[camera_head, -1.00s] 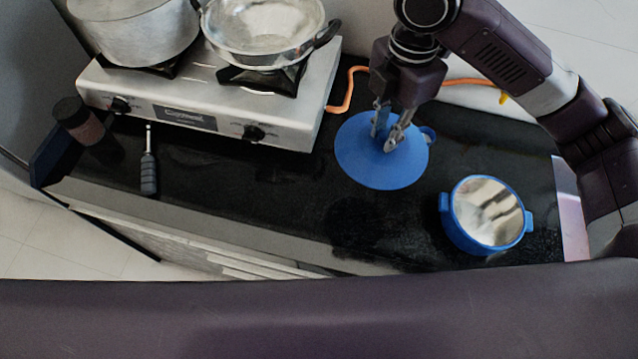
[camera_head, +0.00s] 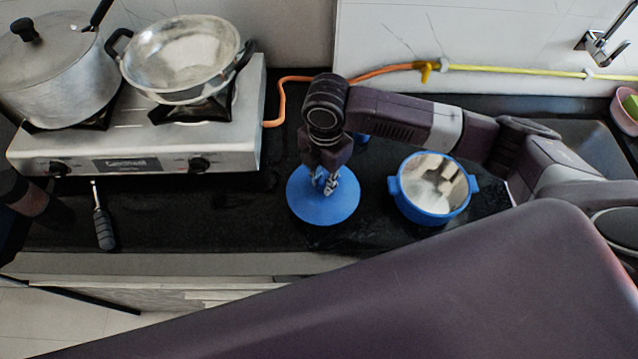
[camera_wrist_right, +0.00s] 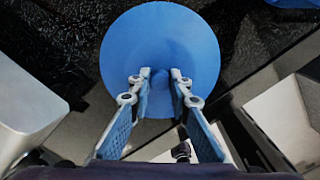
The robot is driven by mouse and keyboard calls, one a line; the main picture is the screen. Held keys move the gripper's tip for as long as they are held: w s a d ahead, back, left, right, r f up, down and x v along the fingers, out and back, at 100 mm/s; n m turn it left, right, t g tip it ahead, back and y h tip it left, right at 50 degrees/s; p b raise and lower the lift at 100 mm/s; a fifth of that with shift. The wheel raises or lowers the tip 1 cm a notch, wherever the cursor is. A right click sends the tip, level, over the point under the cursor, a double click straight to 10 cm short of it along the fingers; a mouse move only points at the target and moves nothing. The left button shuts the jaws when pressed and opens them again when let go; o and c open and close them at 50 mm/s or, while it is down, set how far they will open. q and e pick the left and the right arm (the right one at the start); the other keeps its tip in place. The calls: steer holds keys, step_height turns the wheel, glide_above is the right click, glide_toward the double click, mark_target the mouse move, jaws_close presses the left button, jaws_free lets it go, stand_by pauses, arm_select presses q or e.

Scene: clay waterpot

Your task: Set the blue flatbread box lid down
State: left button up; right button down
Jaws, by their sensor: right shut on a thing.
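The blue flatbread box lid (camera_head: 312,212) is a round disc over the dark counter, left of its box. My right gripper (camera_head: 325,184) is shut on the lid near its middle, from above. In the right wrist view the lid (camera_wrist_right: 158,35) fills the top middle, with the fingertips (camera_wrist_right: 160,74) against it; the gripped part is mostly hidden. I cannot tell whether the lid touches the counter. The blue flatbread box (camera_head: 440,207) stands open to the right, silvery inside, with side handles. My left gripper is not in view.
A stove (camera_head: 140,146) with a lidded pot (camera_head: 58,75) and a wok (camera_head: 180,62) stands at the left. A black-handled tool (camera_head: 104,228) lies before it. A small blue thing (camera_head: 362,138) shows behind my right gripper. Bare counter (camera_head: 240,215) lies left of the lid.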

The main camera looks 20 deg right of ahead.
mark_target(322, 189)
step_height(322, 189, down, 4)
steer(key=shift+a+r, duration=0.1)
steer(key=shift+r, duration=0.1)
steer(key=shift+w+f, duration=0.15)
steer(key=shift+f, duration=0.05)
steer(key=shift+w+d+f, duration=0.1)
steer(key=shift+w+d, duration=0.05)
steer(key=shift+d, duration=0.1)
steer(key=c, duration=2.2)
jaws_free()
steer(key=shift+d+f, duration=0.1)
steer(key=shift+f, duration=0.05)
steer(key=o, duration=0.4)
steer(key=shift+a+r, duration=0.2)
steer(key=shift+r, duration=0.2)
step_height(322, 189, up, 10)
steer(key=shift+r+b, duration=0.25)
steer(key=shift+b, duration=0.65)
steer(key=shift+r, duration=0.6)
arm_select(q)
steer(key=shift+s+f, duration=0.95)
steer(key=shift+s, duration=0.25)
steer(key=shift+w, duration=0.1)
